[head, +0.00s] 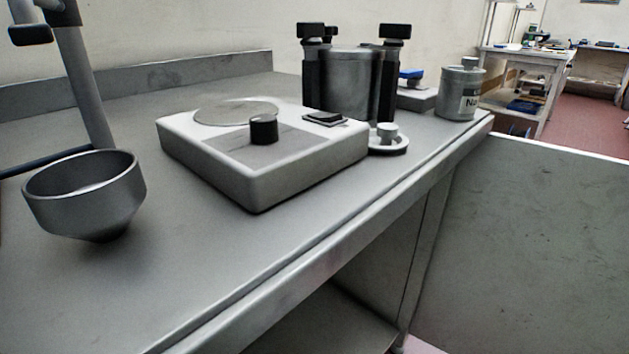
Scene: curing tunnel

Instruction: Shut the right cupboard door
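A large flat grey panel (540,245) stands upright at the right, its top edge running from the bench's far front corner toward the right edge of the picture. It looks like the right cupboard door, swung open and sticking out from the bench front. The open cupboard space (325,325) with a shelf or floor shows under the worktop, left of the door. The door's lower part and its handle, if any, are out of the picture or not visible. My gripper is not in view.
On the grey worktop (200,240) stand a dark metal bowl (85,205), a white plate device (260,165), a metal cylinder with black clamps (350,85) and a labelled canister (460,95). A stand rises at top left. Red floor (600,125) shows beyond the door.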

